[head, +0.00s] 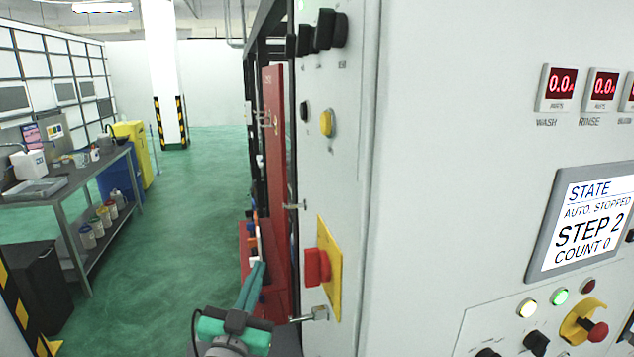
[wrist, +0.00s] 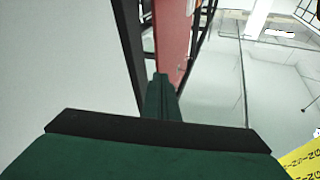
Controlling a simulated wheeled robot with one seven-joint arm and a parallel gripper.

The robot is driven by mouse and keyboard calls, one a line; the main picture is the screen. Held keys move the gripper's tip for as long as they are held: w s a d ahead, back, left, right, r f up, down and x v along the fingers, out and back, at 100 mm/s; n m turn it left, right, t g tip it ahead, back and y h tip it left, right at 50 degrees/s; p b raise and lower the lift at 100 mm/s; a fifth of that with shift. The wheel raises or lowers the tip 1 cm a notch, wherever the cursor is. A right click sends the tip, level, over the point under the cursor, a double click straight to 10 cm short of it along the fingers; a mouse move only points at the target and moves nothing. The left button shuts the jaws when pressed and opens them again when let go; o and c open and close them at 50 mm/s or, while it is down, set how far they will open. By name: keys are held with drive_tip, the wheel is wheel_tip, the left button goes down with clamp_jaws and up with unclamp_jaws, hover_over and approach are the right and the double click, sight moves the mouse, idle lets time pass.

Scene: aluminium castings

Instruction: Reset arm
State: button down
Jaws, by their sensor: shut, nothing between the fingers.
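My gripper (head: 256,268) is low in the middle of the head view, beside the left side of the grey cabinet. Its green fingers point away from me and are together, with nothing between them. In the wrist view the closed fingers (wrist: 160,80) show in the middle, in front of a red panel (wrist: 171,40). Part of my arm shows at the bottom edge of the head view.
The cabinet side carries a red rotary switch on a yellow plate (head: 333,285), close right of my gripper. Its front has a display (head: 585,222) reading STEP 2, COUNT 0, plus several buttons. A workbench (head: 68,192) stands left, with open green floor (head: 190,215) between.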

drive_tip(key=s+d+f+n+g+y, duration=0.1)
drive_tip(key=s+d+f+n+y, duration=0.1)
drive_tip(key=s+f, duration=0.5)
drive_tip(key=s+d+f+n+g+y, duration=0.1)
drive_tip(key=s+d+f+n, duration=0.2)
drive_tip(key=f, duration=0.8)
drive_tip(key=s+d+f+n+g+y, duration=0.1)
drive_tip(key=s+d+f+y, duration=0.1)
drive_tip(key=s+f, duration=0.55)
drive_tip(key=s+d+f+g, duration=0.1)
drive_tip(key=s+d+f, duration=0.1)
drive_tip(key=s, duration=0.7)
drive_tip(key=s+d+f+m+g+h, duration=0.1)
drive_tip(key=s+f, duration=0.2)
drive_tip(key=s, duration=0.6)
drive_tip(key=s+d+f+m, duration=0.1)
drive_tip(key=s+d+f, duration=0.1)
drive_tip(key=s, duration=0.8)
drive_tip(key=shift+d+f+g+h, duration=0.3)
drive_tip(key=shift+f+g, duration=0.1)
drive_tip(key=shift+f, duration=0.1)
